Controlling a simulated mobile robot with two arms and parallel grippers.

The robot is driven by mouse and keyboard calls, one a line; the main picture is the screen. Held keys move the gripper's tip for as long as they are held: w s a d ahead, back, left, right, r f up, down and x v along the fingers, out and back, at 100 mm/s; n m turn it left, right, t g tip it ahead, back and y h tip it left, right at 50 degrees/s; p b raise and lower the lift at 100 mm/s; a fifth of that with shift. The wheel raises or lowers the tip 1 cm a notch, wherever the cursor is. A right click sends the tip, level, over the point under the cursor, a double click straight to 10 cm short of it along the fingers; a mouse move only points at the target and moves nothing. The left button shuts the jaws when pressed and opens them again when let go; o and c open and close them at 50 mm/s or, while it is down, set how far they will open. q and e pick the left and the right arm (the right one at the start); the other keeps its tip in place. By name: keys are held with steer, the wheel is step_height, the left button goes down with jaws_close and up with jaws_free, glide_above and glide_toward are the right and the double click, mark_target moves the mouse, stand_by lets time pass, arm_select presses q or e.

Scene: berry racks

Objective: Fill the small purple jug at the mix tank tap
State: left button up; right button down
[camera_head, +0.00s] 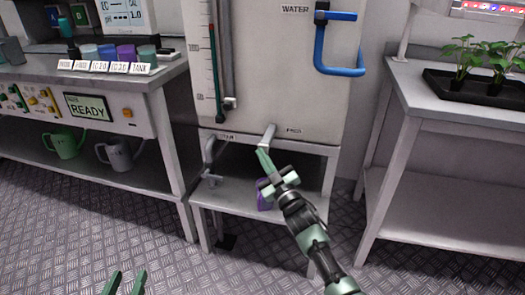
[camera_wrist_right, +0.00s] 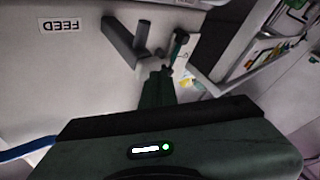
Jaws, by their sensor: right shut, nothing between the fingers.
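The white mix tank (camera_head: 285,60) stands in the middle, with a grey tap (camera_head: 268,136) beside the FEED label. The small purple jug (camera_head: 263,197) is on the low shelf under that tap, partly hidden by my right gripper, so its fill cannot be told. My right gripper (camera_head: 262,157) is shut and empty, its fingertips just below and beside the tap. In the right wrist view, the closed fingers (camera_wrist_right: 157,88) point at the grey tap (camera_wrist_right: 127,45); contact cannot be told. My left gripper (camera_head: 124,284) is open and empty, low at the front left.
A second tap (camera_head: 210,150) is at the tank's lower left. A blue pipe (camera_head: 318,50) is on the tank front. The left bench (camera_head: 160,78) holds coloured cups, with a green jug (camera_head: 66,142) and grey jug (camera_head: 118,152) below. Plants stand on the right table (camera_head: 430,100).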

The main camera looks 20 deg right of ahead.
arm_select(q)
steer(key=shift+w+d+r, duration=0.1)
steer(key=shift+r, duration=0.3)
arm_select(e)
steer(key=shift+w+d, duration=0.1)
steer(key=shift+w, duration=0.05)
stand_by(0.4)
arm_select(q)
step_height(320, 180, down, 5)
steer(key=s+a+g+y+p, duration=0.1)
steer(key=s+g, duration=0.1)
steer(key=shift+s+a+f+g, duration=0.2)
steer(key=shift+s+g, duration=0.1)
steer(key=shift+g, duration=0.1)
arm_select(e)
steer(key=shift+s+a, duration=0.55)
steer(key=shift+s, duration=0.3)
steer(key=shift+s, duration=0.1)
